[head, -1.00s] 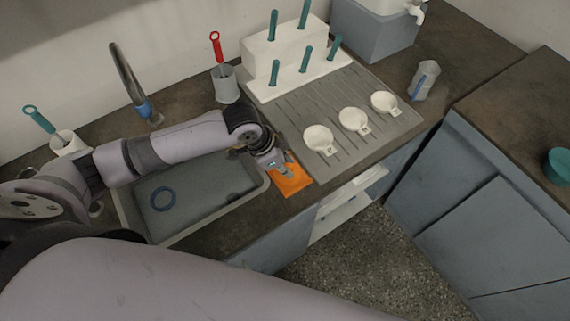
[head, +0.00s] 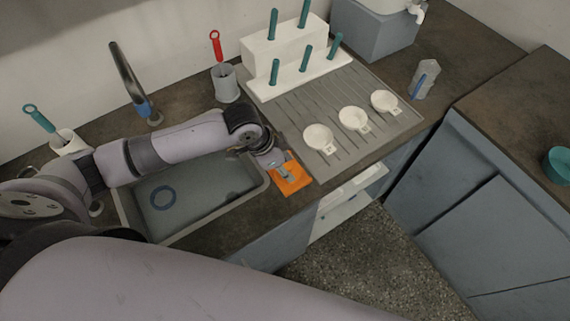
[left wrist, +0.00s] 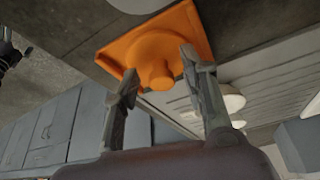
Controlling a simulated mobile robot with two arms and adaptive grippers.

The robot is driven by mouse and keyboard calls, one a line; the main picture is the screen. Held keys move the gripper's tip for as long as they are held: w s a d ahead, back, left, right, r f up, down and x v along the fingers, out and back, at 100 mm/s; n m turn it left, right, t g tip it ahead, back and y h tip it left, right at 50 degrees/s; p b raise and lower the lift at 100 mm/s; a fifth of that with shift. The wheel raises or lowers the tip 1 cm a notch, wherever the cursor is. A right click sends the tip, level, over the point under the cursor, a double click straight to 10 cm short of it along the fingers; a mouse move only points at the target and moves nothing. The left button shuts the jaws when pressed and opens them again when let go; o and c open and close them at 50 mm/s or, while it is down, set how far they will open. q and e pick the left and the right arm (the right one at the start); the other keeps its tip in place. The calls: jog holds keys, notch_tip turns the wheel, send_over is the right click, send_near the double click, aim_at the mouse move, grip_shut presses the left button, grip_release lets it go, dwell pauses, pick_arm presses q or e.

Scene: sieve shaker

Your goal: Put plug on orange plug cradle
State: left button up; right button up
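The orange plug cradle (head: 297,184) is a flat square piece on the counter, between the sink and the drainboard. In the left wrist view the cradle (left wrist: 201,22) bears a round orange body with a knob, which looks like the plug (left wrist: 158,76). Both are the same orange, so their border is hard to see. My left gripper (head: 284,174) is over the cradle and hides part of it. In the left wrist view its fingers (left wrist: 158,64) are apart on either side of the knob, with gaps showing. My right gripper is not in view.
The sink (head: 205,192) with a blue ring (head: 162,198) lies left of the cradle. The grey drainboard (head: 300,112) on the right holds three white dishes and a white rack (head: 285,52) with teal-handled tools. The counter's front edge is close to the cradle.

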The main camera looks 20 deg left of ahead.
pick_arm(q)
jog(key=v, duration=1.2)
